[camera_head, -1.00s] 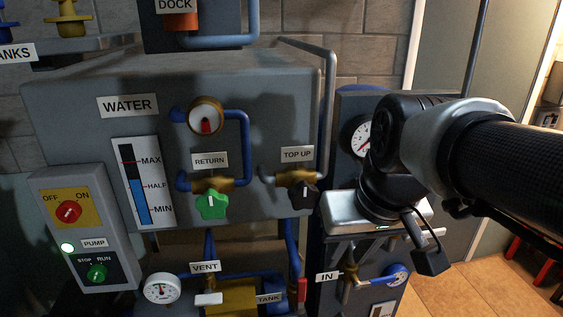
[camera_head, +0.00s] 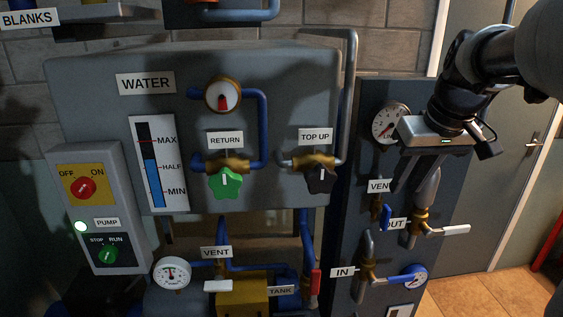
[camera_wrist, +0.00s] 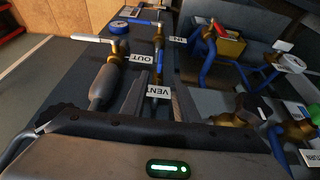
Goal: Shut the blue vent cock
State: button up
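The blue vent cock (camera_head: 387,216) is a small blue lever on the dark right-hand panel, below a partly hidden VENT label (camera_head: 379,186). Its handle hangs roughly straight down. My gripper (camera_head: 408,186) is above and in front of it, fingers pointing down. In the wrist view the two fingers (camera_wrist: 159,82) stand apart with nothing held between them. The VENT label (camera_wrist: 158,91) shows between the fingers there, with blue parts of the cock (camera_wrist: 159,66) close by. I see no clear contact.
The OUT valve's white lever (camera_head: 450,230) and grey cylinder (camera_head: 429,188) are close to the right.

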aim_at(390, 210)
jog(key=x, duration=1.4)
jog(key=shift+b, duration=0.35)
grip_shut()
